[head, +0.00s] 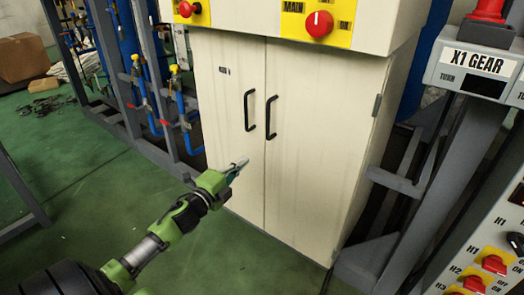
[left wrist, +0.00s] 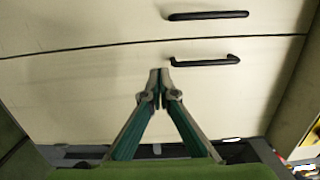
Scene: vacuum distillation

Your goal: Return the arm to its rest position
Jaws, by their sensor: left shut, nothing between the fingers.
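My left arm (head: 150,245) reaches in from the lower left in the head view. Its gripper (head: 240,164) is in front of the cream cabinet's left door, below and left of the two black handles. In the left wrist view the fingertips (left wrist: 154,78) meet and the gripper is shut and empty. The two black handles (left wrist: 205,62) lie beyond the fingertips there, apart from them. My right gripper is in neither view.
The cream cabinet (head: 230,100) has shut doors and a red MAIN knob (head: 319,24) above. An X1 GEAR box (head: 478,62) and a panel with red switches (head: 495,264) stand right. Pipes and grey frames (head: 145,90) stand left. Green floor (head: 75,175) is open at left.

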